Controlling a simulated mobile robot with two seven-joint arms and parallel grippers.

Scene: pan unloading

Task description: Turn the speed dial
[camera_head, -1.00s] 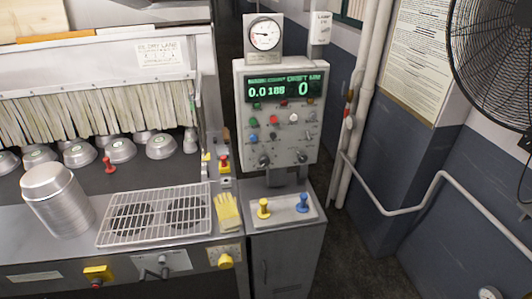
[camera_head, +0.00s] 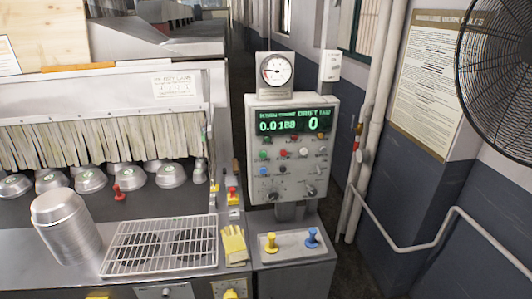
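A grey control box (camera_head: 330,165) stands right of centre. It has a green-lit display (camera_head: 294,121), rows of coloured buttons, and dark knobs near its lower edge, one at lower left (camera_head: 273,197) and one at lower right (camera_head: 311,191). A yellow knob (camera_head: 231,294) on the machine's front panel is partly cut off by the bottom edge. The labels are too small to read, so I cannot tell which knob is the speed dial. Neither of my grippers is in view.
A round gauge (camera_head: 276,70) tops the box. Below it, a cabinet top (camera_head: 262,257) holds a yellow lever (camera_head: 271,242) and a blue lever (camera_head: 312,237). Yellow gloves (camera_head: 234,246), a wire rack (camera_head: 150,262) and metal pans (camera_head: 66,226) lie left. A fan (camera_head: 500,80) hangs right.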

